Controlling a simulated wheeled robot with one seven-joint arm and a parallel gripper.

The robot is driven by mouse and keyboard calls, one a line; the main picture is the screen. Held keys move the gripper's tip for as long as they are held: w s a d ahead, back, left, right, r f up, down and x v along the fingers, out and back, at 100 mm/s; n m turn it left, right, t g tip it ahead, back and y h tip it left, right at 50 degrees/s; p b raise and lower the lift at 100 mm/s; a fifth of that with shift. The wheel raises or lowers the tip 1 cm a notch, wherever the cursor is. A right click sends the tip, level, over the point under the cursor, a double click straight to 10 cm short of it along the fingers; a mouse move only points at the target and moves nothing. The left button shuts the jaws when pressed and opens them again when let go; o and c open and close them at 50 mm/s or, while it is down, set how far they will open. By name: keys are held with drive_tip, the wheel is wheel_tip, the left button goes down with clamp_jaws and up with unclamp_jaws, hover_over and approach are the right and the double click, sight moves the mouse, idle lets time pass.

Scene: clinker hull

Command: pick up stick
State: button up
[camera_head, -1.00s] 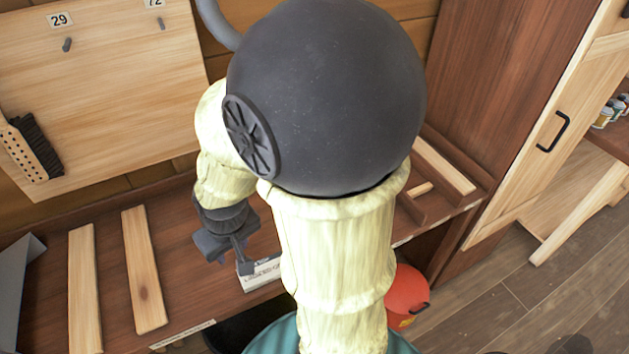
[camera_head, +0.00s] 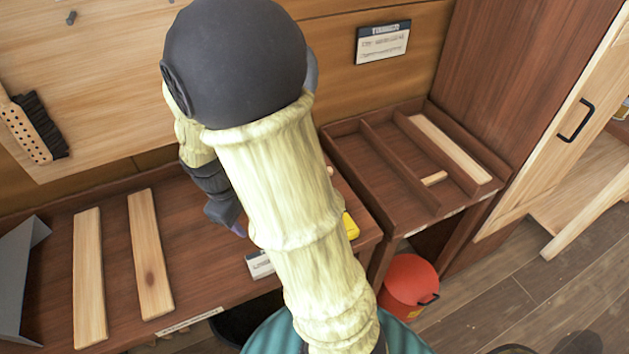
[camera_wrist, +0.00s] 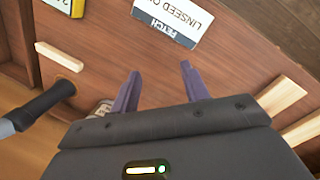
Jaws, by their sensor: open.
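A short pale wooden stick (camera_wrist: 59,57) lies on the brown bench at the left of the wrist view, apart from my fingers. In the head view only a small pale end (camera_head: 330,171), likely the same stick, shows beside my arm, which hides the rest. Another short pale piece (camera_head: 433,178) lies in the divided tray at right. My gripper (camera_wrist: 160,70) is open, with nothing between its two purple fingers, above the bench. In the head view my gripper (camera_head: 238,226) is partly hidden by my forearm.
Two pale planks (camera_head: 88,275) (camera_head: 150,255) lie at the bench's left. A linseed oil label (camera_wrist: 172,18) and a yellow object (camera_head: 351,226) are near the front edge. A dark handle (camera_wrist: 45,103) shows in the wrist view. A red bucket (camera_head: 408,285) stands below the tray.

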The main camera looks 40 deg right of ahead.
drive_tip(key=w+d+f+n+h+b, duration=0.1)
drive_tip(key=w, duration=0.1)
drive_tip(key=w+d+f+n+g+h, duration=0.1)
drive_tip(key=w+f+n+h, duration=0.1)
drive_tip(key=w+d+f+n+g+h+b, duration=0.1)
drive_tip(key=w+d+n, duration=0.1)
drive_tip(key=shift+w+f+h+b, duration=0.15)
drive_tip(key=shift+f+h+b, duration=0.15)
drive_tip(key=shift+h, duration=0.1)
drive_tip(key=w+n+h, duration=0.1)
drive_tip(key=w+h, duration=0.1)
drive_tip(key=w+d+n+h+b, duration=0.1)
drive_tip(key=w+n+h, duration=0.1)
drive_tip(key=w+n+h+b, duration=0.1)
drive_tip(key=w, duration=0.1)
drive_tip(key=shift+w+d+r+n+g+h, duration=0.2)
drive_tip(key=shift+w+r+n+g+h, duration=0.1)
drive_tip(key=shift+g+h, duration=0.1)
drive_tip(key=shift+w+r, duration=0.1)
drive_tip(key=shift+r, duration=0.15)
drive_tip(key=shift+d, duration=0.1)
drive_tip(key=x, duration=1.2)
drive_tip(key=shift+d, duration=0.1)
